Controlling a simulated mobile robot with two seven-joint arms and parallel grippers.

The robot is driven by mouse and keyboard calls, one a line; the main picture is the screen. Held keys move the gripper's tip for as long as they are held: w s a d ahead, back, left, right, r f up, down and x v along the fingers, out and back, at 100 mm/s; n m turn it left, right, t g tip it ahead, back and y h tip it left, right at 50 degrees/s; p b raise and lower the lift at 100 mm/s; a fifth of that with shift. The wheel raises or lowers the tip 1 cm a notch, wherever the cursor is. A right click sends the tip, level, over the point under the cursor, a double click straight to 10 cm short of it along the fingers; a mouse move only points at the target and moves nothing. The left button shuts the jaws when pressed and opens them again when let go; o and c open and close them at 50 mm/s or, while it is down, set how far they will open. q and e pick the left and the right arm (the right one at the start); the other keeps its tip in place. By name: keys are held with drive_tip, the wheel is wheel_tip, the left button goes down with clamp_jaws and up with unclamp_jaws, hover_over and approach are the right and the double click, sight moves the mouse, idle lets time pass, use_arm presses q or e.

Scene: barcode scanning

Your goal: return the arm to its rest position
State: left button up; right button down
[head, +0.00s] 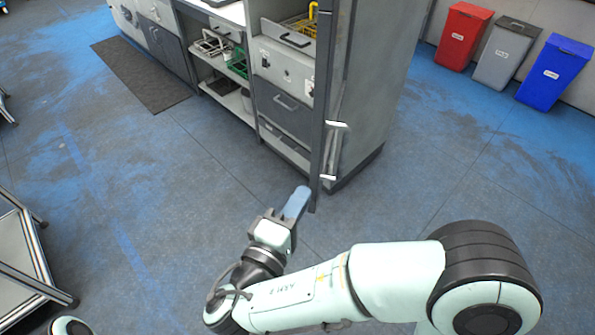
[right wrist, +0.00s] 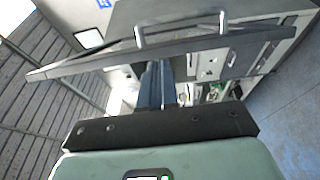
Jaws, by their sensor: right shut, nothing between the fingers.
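My right arm reaches in from the lower right of the head view. My right gripper (head: 297,200) has its blue-grey fingers together with nothing held between them, pointing up the picture. It appears just below and left of the cabinet door's lower edge; whether it touches the door I cannot tell. In the right wrist view, the closed fingers (right wrist: 158,85) point towards the door and cabinet. My left gripper is not in view.
A tall grey cabinet (head: 375,100) has its door (head: 322,110) standing open, with a metal handle (head: 334,152). Left of it are open shelves (head: 240,105) with baskets. Red (head: 461,38), grey (head: 505,55) and blue (head: 553,75) bins stand back right. A cart (head: 25,250) is at left. Floor between is clear.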

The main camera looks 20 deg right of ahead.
drive_tip(key=shift+a, duration=0.1)
wheel_tip(320, 180, down, 15)
drive_tip(key=d+n+g+y+p, duration=0.1)
drive_tip(key=d+n+g+y, duration=0.15)
drive_tip(key=g, duration=0.25)
drive_tip(key=s+a+f+m+g+y+p, duration=0.25)
drive_tip(key=s+f+g+y, duration=0.55)
drive_tip(key=f, duration=0.5)
drive_tip(key=s+a+f+m+g+y+p, duration=0.1)
drive_tip(key=s+a+f+m+g+y, duration=0.3)
drive_tip(key=s+f, duration=0.7)
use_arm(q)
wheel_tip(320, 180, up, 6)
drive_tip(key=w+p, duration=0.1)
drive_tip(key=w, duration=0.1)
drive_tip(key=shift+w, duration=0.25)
use_arm(e)
wheel_tip(320, 180, down, 8)
drive_tip(key=w+d+m+t+y, duration=0.2)
drive_tip(key=m+t+y, duration=0.1)
drive_tip(key=m, duration=0.5)
drive_tip(key=shift+w+t, duration=0.2)
drive_tip(key=shift+t, duration=0.6)
